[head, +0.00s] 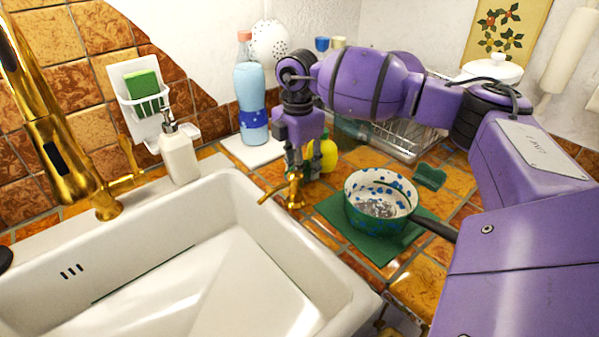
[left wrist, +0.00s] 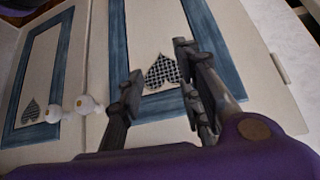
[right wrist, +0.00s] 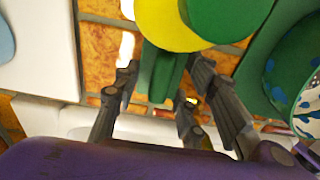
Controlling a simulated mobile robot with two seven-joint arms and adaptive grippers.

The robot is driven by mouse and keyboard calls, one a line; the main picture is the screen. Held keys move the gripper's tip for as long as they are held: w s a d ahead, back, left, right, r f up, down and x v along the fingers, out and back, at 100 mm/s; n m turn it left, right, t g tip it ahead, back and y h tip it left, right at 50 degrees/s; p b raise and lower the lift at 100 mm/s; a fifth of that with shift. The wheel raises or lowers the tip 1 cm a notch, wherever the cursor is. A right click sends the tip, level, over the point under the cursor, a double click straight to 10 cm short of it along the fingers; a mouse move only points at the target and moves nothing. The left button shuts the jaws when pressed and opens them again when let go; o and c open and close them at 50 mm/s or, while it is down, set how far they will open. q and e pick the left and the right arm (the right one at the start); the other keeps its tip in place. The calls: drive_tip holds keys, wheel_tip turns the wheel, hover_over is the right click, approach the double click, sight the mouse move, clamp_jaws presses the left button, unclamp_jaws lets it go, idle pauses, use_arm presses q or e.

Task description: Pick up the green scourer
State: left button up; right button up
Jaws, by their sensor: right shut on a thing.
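My right gripper (head: 303,174) points down beside the sink's rear right corner, left of the pot. In the right wrist view my right gripper (right wrist: 158,88) is around a narrow dark green thing (right wrist: 162,72); I cannot tell whether it is a scourer. In the head view a gold-coloured piece (head: 295,190) shows at the fingertips. A green block (head: 142,85) sits in the white wall holder. A flat dark green piece (head: 430,177), like a scourer, lies on the tiles behind the pot. My left gripper (left wrist: 160,100) is open and empty before a cupboard door with a heart cutout.
A green pot (head: 380,203) with blue spots stands on a green mat (head: 335,212). The white sink (head: 220,185) fills the left front. A blue bottle (head: 251,95), a soap dispenser (head: 178,152) and a yellow bottle (head: 328,155) stand near. A dish rack (head: 405,142) is behind.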

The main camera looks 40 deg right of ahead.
drive_tip(key=shift+r, duration=0.1)
wheel_tip(320, 180, up, 10)
drive_tip(key=shift+f, duration=0.1)
idle(0.3)
